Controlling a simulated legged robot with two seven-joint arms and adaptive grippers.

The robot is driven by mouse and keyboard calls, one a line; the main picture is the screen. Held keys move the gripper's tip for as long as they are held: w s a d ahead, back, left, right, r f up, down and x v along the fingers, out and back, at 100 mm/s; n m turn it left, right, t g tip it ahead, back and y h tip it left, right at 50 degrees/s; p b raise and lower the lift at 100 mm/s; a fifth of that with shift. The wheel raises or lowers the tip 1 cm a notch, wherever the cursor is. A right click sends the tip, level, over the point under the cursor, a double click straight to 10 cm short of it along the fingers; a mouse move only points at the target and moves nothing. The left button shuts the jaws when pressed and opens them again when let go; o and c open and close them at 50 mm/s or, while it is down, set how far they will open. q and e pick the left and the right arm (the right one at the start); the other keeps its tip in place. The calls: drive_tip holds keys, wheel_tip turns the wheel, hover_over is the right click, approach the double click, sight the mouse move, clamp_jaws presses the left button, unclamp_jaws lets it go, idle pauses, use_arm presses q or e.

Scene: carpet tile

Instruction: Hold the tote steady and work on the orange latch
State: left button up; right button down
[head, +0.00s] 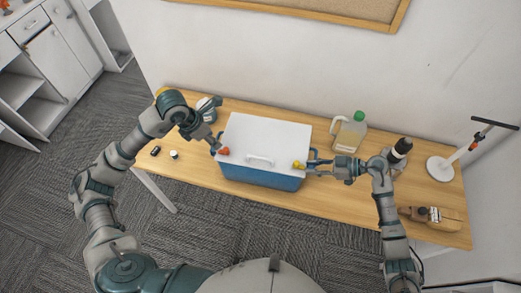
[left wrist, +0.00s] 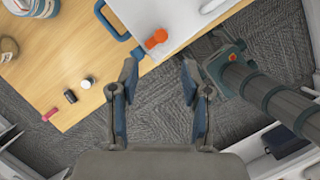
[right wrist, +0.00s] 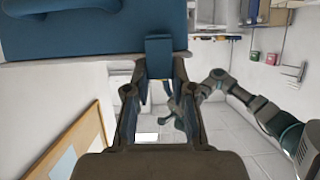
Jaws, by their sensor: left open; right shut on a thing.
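The tote (head: 262,180) is a blue box with a closed white lid (head: 268,135), standing on the wooden table. The orange latch (head: 225,151) is at the lid's left front corner; it also shows in the left wrist view (left wrist: 157,38). A yellow latch (head: 299,165) is at the right front corner. My left gripper (left wrist: 158,78) is open and empty, just left of the tote near the orange latch, not touching it in the left wrist view. My right gripper (right wrist: 157,85) is shut on the blue side handle (right wrist: 159,60) at the tote's right end.
A jug with a green cap (head: 350,131) stands behind the right gripper. A white-based stand (head: 440,168) and a brown tool (head: 433,215) are at the right. Small items (head: 156,151) lie on the left part of the table (head: 200,175). A wall rises behind.

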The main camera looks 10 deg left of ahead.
sight(225, 149)
use_arm(q)
drive_tip(key=a+f+m+h, duration=0.6)
drive_tip(key=a+m+h, duration=0.15)
drive_tip(key=h, duration=0.25)
drive_tip(key=shift+h, duration=0.3)
drive_tip(key=x, duration=1.1)
drive_tip(key=shift+w+f, duration=0.2)
drive_tip(key=shift+w, duration=0.15)
clamp_jaws()
